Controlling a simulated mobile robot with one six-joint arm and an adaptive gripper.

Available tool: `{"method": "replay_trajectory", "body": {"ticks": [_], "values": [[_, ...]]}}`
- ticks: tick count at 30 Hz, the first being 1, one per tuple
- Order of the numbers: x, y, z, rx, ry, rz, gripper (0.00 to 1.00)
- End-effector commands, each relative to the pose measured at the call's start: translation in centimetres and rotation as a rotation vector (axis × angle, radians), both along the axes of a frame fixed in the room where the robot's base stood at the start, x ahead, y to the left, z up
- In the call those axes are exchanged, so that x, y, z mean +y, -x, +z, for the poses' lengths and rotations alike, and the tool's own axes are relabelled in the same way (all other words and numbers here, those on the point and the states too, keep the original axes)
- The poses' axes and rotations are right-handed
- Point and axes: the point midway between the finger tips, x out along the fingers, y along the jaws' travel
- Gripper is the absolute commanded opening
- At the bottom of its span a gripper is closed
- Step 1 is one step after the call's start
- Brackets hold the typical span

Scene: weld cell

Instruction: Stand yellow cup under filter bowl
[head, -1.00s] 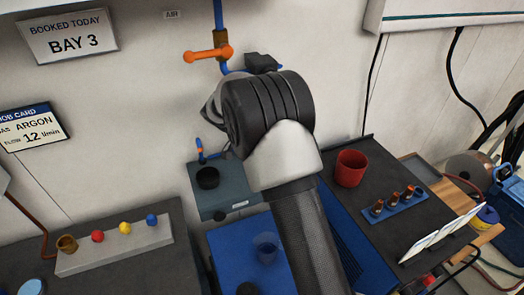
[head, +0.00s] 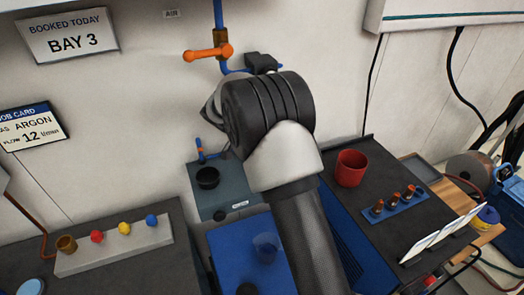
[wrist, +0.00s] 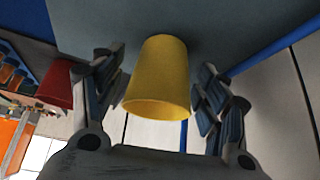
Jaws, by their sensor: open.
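The yellow cup (wrist: 158,80) shows in the wrist view, which appears upside down. It stands on a grey surface (wrist: 230,25) with its wide mouth away from that surface. My gripper (wrist: 157,66) is open, with one finger on each side of the cup. I cannot tell whether the fingers touch it. In the head view my arm hides the cup and the fingers. I cannot make out the filter bowl. A black block (head: 263,63) on the blue air line sits just behind my wrist, and what is below it is hidden.
A red cup (head: 350,168) stands on the dark bench to the right, by a blue rack (head: 395,203) of nozzles. A grey plate (head: 228,203) carries a black round piece (head: 208,177). An orange valve handle (head: 207,54) juts from the wall. A translucent cup (head: 265,247) stands on a blue surface.

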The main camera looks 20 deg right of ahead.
Motion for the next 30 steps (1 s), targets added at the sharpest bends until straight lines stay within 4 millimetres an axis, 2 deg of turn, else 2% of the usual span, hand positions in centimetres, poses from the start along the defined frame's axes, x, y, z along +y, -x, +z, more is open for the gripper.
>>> {"method": "replay_trajectory", "body": {"ticks": [3, 9, 15, 30], "values": [[0.2, 0.0, 0.9, -0.002, 0.001, 0.001, 0.68], [2.2, 0.4, 3.9, -0.002, 0.001, 0.002, 0.68], [3.6, 0.8, 6.1, -0.002, 0.0, 0.001, 0.68], [3.9, 1.0, 6.6, 0.0, 0.0, 0.0, 0.68]]}}
